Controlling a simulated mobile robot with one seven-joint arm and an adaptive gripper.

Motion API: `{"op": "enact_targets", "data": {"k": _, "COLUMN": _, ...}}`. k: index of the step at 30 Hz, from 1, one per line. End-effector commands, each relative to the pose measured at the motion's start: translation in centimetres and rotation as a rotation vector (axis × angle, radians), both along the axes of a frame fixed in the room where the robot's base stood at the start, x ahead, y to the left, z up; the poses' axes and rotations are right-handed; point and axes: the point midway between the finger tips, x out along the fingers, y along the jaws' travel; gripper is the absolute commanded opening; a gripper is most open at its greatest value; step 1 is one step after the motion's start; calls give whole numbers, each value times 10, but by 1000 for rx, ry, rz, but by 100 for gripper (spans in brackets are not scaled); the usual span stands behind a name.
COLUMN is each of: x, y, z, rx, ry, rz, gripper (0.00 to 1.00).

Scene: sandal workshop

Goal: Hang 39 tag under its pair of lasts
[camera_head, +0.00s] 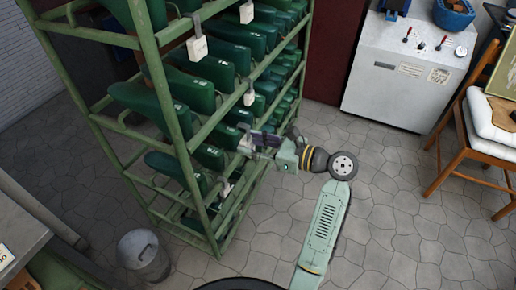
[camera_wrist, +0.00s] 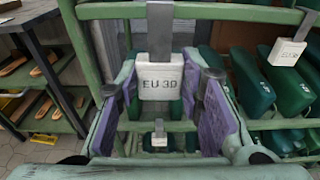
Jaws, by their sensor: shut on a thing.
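My gripper (camera_head: 264,140) is at the front of the green rack, and its two purple-lined fingers (camera_wrist: 159,72) are shut on a white tag (camera_wrist: 160,88). The tag reads "EU 3" plus a last character that I cannot read surely. A grey metal strap rises from it across a green rail (camera_wrist: 220,13); whether it rests on the rail I cannot tell. In the head view the tag (camera_head: 246,144) is pale and partly hidden by my fingers. Green lasts (camera_head: 190,90) lie in pairs on the rack's tiers; more show right of my fingers (camera_wrist: 252,80).
Other white tags hang on the rack rails (camera_head: 197,48), (camera_head: 249,98); one shows at right in the wrist view (camera_wrist: 284,52). A grey bin (camera_head: 143,255) stands by the rack's foot. A grey machine (camera_head: 405,75) and a chair (camera_head: 475,140) stand right. The floor between is clear.

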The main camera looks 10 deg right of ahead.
Motion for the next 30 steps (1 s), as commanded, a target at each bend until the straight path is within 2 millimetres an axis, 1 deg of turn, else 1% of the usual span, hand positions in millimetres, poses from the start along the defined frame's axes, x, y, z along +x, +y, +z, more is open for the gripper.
{"op": "enact_targets", "data": {"k": 30, "x": 36, "y": 50, "z": -2, "rx": -1, "ry": -1, "rz": 2, "gripper": 11}}
